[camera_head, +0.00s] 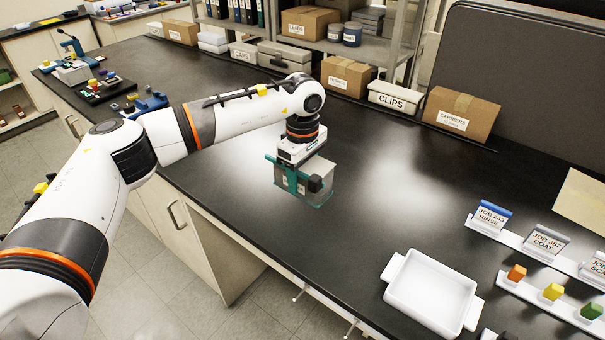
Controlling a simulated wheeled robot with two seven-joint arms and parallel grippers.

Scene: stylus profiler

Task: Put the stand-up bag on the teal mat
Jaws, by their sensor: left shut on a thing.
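My left gripper (302,181) points down over the black bench and is shut on the stand-up bag (320,167), a pale grey, partly see-through pouch. The jaws and wrist hide much of the bag. My right gripper is not in view.
A white tray (432,294) stands at the front right. Beside it are job-sign holders (530,247) and a rack with coloured blocks (551,294). A CLIPS box (394,98) and a CARRIERS carton (460,113) line the back. The bench middle is clear.

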